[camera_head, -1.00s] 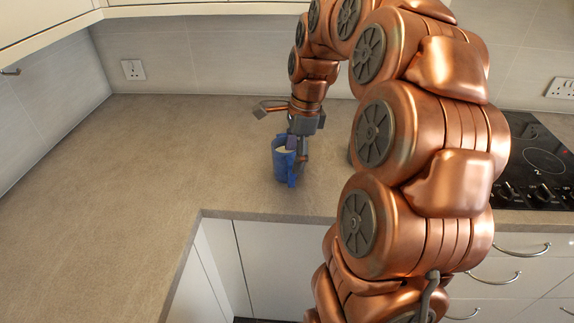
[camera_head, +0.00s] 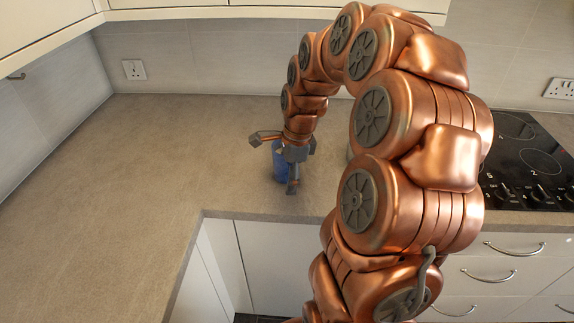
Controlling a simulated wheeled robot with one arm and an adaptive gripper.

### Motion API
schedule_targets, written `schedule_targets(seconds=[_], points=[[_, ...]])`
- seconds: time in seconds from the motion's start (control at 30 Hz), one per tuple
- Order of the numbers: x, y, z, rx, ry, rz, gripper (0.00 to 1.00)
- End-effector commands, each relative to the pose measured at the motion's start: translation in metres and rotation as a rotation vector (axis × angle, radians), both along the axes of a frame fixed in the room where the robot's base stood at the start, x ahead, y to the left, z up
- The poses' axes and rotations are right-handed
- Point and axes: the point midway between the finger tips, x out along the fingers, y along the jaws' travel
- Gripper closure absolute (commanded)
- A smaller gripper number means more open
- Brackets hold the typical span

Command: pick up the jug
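The blue jug (camera_head: 280,168) stands on the worktop near its front edge, left of my arm. My gripper (camera_head: 289,166) is over and in front of it, pointing down. The gripper's fingers look spread. One sticks out to the left above the worktop, and one hangs down in front of the jug. The gripper hides the jug's top and much of its right side. I cannot tell whether any finger touches the jug.
The beige worktop (camera_head: 140,160) is bare to the left and behind. A black hob (camera_head: 530,160) lies at the right. White drawers (camera_head: 505,255) are below the worktop, and wall cupboards (camera_head: 200,14) hang above. My arm blocks the view right of the jug.

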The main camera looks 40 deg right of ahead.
Motion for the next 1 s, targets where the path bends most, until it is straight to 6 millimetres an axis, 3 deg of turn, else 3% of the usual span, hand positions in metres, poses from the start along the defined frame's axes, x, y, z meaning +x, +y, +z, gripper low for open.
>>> schedule_targets(seconds=[0.07,0.7,1.0], points=[[-0.0001,0.0000,0.0000,0.000,0.000,0.000,0.32],[-0.0008,0.0005,-0.0005,0.001,0.003,0.000,0.98],[-0.0010,0.0006,-0.0007,0.002,0.004,0.001,1.00]])
